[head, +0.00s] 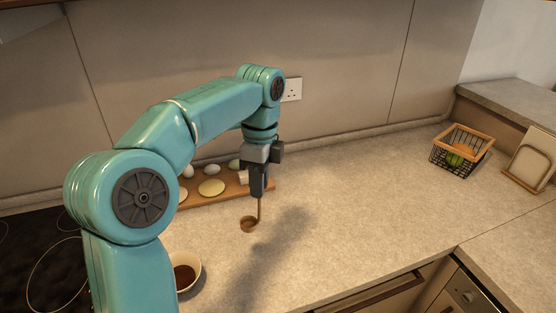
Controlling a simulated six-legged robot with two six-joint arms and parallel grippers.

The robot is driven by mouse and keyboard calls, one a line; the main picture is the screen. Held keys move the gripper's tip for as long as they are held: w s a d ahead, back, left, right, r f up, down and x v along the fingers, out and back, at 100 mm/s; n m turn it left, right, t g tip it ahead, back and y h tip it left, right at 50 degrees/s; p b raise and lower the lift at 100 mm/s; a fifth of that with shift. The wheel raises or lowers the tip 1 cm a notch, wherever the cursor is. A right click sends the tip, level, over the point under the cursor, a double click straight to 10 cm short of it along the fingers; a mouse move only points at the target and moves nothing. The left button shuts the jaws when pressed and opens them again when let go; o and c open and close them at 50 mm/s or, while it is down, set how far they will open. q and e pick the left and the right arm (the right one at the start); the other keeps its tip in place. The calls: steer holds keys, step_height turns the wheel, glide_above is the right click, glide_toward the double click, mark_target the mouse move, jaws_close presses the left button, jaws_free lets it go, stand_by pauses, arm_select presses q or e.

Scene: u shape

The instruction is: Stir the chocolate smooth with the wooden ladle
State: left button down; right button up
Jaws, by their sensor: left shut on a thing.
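My left gripper (257,187) points down over the counter and is shut on the upper handle of the wooden ladle (250,223). The ladle hangs with its bowl end low, above or at the counter; I cannot tell whether it touches. A pale bowl (199,270) with dark brown chocolate (184,277) in it stands at the lower left, partly hidden by my left arm. The ladle is to the right of and behind the bowl, apart from it. My right gripper is not in view.
A wooden board (208,199) with several pale round items lies behind the ladle. A black hob (35,265) is at the left. A wire basket (460,148) and a wooden-framed stand (530,160) are at the right. The middle counter (370,205) is clear.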

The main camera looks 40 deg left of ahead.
arm_select(q)
steer(key=s+a+f+n+p, duration=0.15)
steer(key=s+a, duration=0.25)
steer(key=s, duration=0.4)
steer(key=s+a+n+p, duration=0.2)
steer(key=s+a+p, duration=0.15)
steer(key=s, duration=0.35)
step_height(320, 180, down, 10)
steer(key=a+b, duration=0.1)
steer(key=b, duration=0.8)
steer(key=shift+s+g+h, duration=0.2)
steer(key=shift+g+h, duration=0.1)
steer(key=shift+w+a+r+n, duration=0.1)
steer(key=shift+w+n, duration=0.05)
steer(key=shift+n, duration=0.1)
